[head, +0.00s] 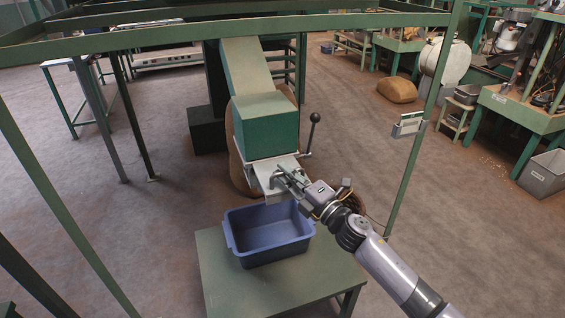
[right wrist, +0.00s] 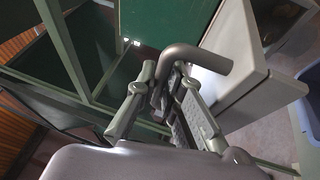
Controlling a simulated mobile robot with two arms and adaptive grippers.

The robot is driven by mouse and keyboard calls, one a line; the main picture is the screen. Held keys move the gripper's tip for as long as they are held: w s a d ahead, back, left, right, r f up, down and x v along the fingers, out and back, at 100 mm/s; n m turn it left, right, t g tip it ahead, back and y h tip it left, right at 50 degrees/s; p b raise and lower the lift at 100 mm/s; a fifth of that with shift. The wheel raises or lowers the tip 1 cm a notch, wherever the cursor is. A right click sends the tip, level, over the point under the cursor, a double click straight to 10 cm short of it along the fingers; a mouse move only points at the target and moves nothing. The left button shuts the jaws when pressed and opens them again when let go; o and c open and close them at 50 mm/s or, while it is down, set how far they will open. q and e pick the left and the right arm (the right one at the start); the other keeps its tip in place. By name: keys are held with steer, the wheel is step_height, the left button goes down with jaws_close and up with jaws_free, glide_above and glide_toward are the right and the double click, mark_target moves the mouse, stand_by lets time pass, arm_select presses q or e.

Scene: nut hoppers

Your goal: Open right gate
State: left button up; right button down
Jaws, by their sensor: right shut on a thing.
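The gate (head: 262,170) is a grey metal plate at the mouth of a green hopper chute (head: 265,125). A bent grey handle (right wrist: 205,54) shows close up in the right wrist view, beside the pale metal of the spout (right wrist: 238,92). My right gripper (head: 287,177) is at the front of the gate; in the right wrist view its fingers (right wrist: 165,92) are closed around the handle. The handle itself is mostly hidden in the head view. My left gripper is in neither view.
A blue bin (head: 268,250) stands on a green table (head: 225,285) just below the spout. A lever with a black knob (head: 315,117) rises at the chute's right side.

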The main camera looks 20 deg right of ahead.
steer(key=shift+s+r, duration=0.1)
steer(key=shift+s, duration=0.4)
steer(key=shift+w, duration=0.15)
steer(key=c, duration=2)
jaws_free()
steer(key=shift+o, duration=0.2)
steer(key=shift+d+f, duration=0.1)
steer(key=shift+f, duration=0.1)
steer(key=v, duration=1.1)
steer(key=shift+s, duration=0.4)
